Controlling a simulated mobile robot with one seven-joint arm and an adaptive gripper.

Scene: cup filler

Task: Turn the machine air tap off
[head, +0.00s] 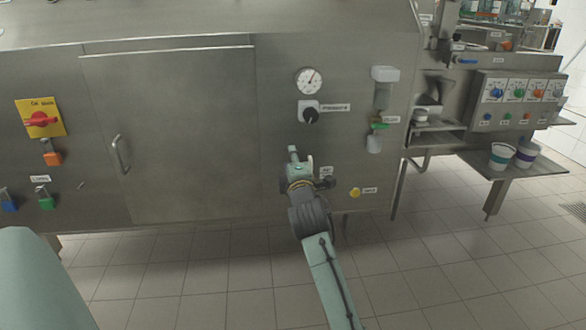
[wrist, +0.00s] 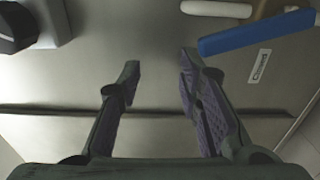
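A blue lever handle (wrist: 255,32) shows at the upper right of the wrist view, with a small white label (wrist: 258,65) beside it. I cannot read the label, so I cannot tell for sure that this is the machine air tap. My gripper (wrist: 158,75) is open and empty, its two fingers apart, left of and below the lever in the wrist view and not touching it. In the head view my gripper (head: 294,154) is in front of the steel cabinet's lower front, beside a small white label (head: 326,171). My arm hides the panel behind it there, and no blue lever shows.
The steel cabinet (head: 200,130) has a pressure knob (head: 310,115) and gauge (head: 309,80) above my gripper. A yellow button (head: 355,192) is to its right. A door handle (head: 120,154) sticks out at left. The tiled floor (head: 240,290) in front is clear.

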